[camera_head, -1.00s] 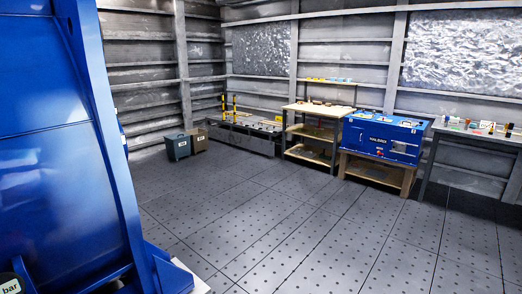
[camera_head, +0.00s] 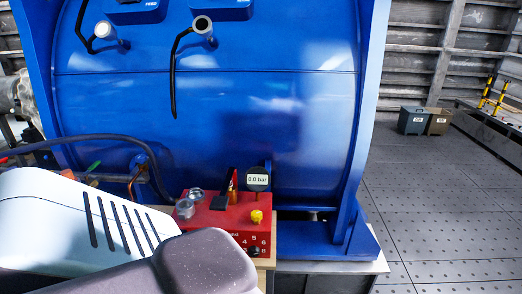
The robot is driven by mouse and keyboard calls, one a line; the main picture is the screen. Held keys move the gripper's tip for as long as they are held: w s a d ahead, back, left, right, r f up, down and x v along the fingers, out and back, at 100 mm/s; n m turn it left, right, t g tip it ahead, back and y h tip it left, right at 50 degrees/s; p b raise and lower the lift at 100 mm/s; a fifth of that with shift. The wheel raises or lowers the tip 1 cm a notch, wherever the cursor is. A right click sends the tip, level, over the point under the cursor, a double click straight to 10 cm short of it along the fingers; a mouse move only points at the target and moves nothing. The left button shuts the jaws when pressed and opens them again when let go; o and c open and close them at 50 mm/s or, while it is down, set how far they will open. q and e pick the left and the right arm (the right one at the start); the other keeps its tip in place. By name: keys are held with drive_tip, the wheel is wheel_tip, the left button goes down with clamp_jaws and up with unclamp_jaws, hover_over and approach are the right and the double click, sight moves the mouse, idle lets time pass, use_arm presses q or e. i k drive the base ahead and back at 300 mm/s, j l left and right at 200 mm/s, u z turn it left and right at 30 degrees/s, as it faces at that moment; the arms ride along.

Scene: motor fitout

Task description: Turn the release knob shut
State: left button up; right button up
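A red pump box (camera_head: 225,222) stands in front of the big blue machine (camera_head: 215,110), low in the head view. A small yellow knob (camera_head: 257,216) is on its top right, perhaps the release knob; whether it is turned open or shut I cannot tell. A round gauge (camera_head: 257,179) behind it reads 0.0 bar. A small black round part (camera_head: 253,251) sits low on the box's numbered front. A white slotted body and a dark rounded part hide the box's lower left. Neither of my grippers is in view.
Two clear round caps (camera_head: 190,203) and a black block (camera_head: 219,203) are on the red box. Dark hoses hang from the blue machine and run in from the left. Two bins (camera_head: 425,120) stand far right. The floor (camera_head: 440,210) at right is clear.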

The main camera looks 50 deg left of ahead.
sight(256, 214)
drive_tip(key=u, duration=2.05)
